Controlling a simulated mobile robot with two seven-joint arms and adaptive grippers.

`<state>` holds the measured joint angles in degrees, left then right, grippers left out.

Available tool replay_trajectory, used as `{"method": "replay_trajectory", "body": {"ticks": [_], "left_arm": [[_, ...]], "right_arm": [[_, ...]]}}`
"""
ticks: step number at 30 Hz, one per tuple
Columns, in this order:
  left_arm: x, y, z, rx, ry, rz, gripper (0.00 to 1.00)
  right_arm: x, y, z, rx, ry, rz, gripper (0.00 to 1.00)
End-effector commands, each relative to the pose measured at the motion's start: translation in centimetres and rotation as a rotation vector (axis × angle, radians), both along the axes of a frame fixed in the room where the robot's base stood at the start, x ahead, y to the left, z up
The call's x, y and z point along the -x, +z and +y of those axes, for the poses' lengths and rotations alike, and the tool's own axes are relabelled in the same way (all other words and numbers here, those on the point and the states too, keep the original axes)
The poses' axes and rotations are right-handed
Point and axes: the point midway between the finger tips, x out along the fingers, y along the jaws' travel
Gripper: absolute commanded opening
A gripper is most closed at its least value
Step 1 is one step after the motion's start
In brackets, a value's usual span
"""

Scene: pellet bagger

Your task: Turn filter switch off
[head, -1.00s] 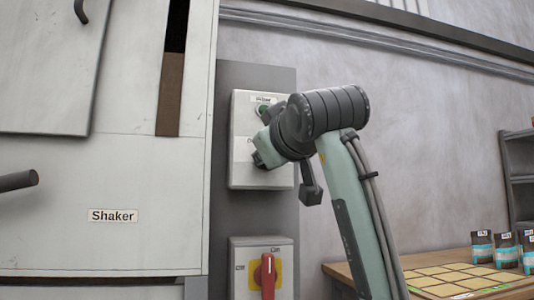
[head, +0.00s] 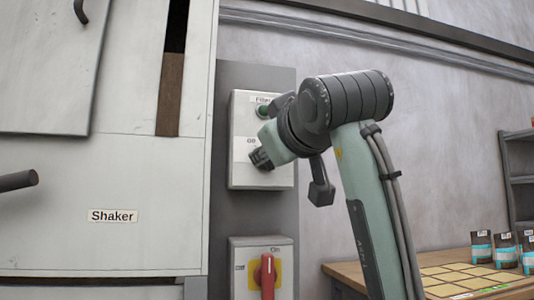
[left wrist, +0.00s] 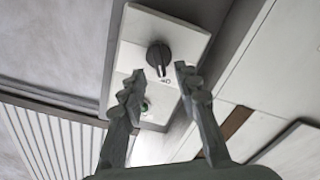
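The filter switch box (head: 240,176) is a pale panel on a grey post beside the white machine. It has a Filter label and a green lamp (head: 262,111). The box also shows upside down in the left wrist view (left wrist: 190,35). There the dark filter knob (left wrist: 158,57) has its grip along the box, its marked end toward the lamp side. My left gripper (left wrist: 159,72) is open and empty, its fingertips spread either side of the knob in that view; contact cannot be told. In the head view the gripper end (head: 264,154) partly hides the knob area. My right gripper is out of view.
A red and yellow rotary switch (head: 267,271) sits on a second box just below. The white machine (head: 60,240) with a Shaker label (head: 113,216) stands close on the left. A wooden table (head: 345,271) with several dark bags is at the lower right.

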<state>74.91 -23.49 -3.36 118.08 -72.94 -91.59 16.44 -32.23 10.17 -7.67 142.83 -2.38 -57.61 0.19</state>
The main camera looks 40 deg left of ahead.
Motion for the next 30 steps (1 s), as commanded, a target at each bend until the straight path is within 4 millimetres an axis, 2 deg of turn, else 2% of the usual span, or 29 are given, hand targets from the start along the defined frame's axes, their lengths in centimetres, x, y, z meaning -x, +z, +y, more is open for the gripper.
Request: {"method": "replay_trajectory", "body": {"ticks": [6,12,18,30], "left_arm": [[3.2,0.1,-3.7,-0.002,-0.001,-0.003,0.32],[5.1,0.1,-5.9,0.0,0.0,-0.003,0.32],[5.7,0.0,-6.7,0.001,0.0,-0.002,0.32],[5.7,0.0,-6.6,0.001,0.0,-0.001,0.32]], "right_arm": [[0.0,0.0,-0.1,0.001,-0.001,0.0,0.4],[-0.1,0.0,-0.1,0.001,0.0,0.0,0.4],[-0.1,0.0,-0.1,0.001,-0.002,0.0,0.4],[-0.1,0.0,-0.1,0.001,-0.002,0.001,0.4]]}}
